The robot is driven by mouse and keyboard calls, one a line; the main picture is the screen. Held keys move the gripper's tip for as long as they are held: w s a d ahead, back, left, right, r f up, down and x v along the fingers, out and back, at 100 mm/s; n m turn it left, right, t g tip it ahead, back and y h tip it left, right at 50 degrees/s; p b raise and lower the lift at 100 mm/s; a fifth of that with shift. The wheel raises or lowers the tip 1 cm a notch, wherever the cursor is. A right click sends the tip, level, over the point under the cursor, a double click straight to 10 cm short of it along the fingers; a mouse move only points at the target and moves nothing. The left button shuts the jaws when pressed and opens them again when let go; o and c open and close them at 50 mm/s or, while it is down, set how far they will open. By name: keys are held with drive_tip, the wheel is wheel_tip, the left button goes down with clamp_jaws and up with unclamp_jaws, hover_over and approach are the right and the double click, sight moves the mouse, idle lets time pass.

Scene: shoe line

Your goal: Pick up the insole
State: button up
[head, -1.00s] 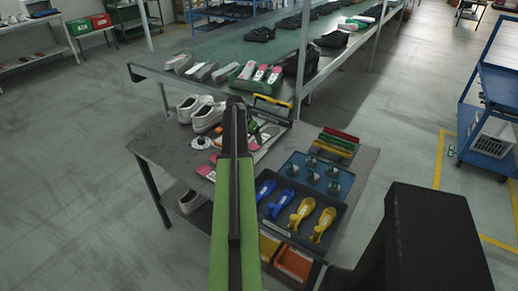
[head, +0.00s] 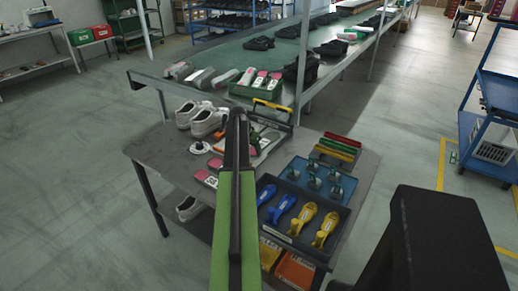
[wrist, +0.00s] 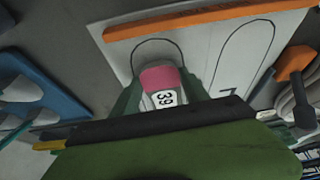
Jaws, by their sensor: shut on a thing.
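In the wrist view an insole (wrist: 162,80) with a pink end and a white label reading 39 shows between the dark green sides of my gripper (wrist: 165,98). My gripper is shut on it. The lower part of the insole is hidden behind my own dark and green arm parts. Behind it lies a white board (wrist: 204,70) with two foot outlines, and the pink end overlaps the left outline. In the head view my arm covers the gripper, so the held insole cannot be made out there.
On the grey table (head: 165,160) are white shoes (head: 207,121), a pink-and-white piece (head: 206,178), a dark tray (head: 336,211) with blue and yellow tools, a blue tray (head: 318,180) and coloured bars (head: 338,147). A conveyor (head: 220,60) with shoes stands behind. Floor is clear at left.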

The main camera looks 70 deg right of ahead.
drive_tip(key=c, duration=0.4)
drive_tip(key=shift+r, duration=0.1)
drive_tip(key=shift+r+p, duration=0.35)
drive_tip(key=shift+p, duration=0.1)
wheel_tip(320, 180, up, 4)
drive_tip(key=p, duration=0.3)
drive_tip(key=shift+f+p, duration=0.1)
drive_tip(key=shift+p, duration=0.3)
drive_tip(key=s+a+r+p, duration=0.6)
drive_tip(key=s+a, duration=0.2)
drive_tip(key=shift+a+r, duration=0.15)
drive_tip(key=shift+a, duration=0.15)
drive_tip(key=shift+w, duration=0.15)
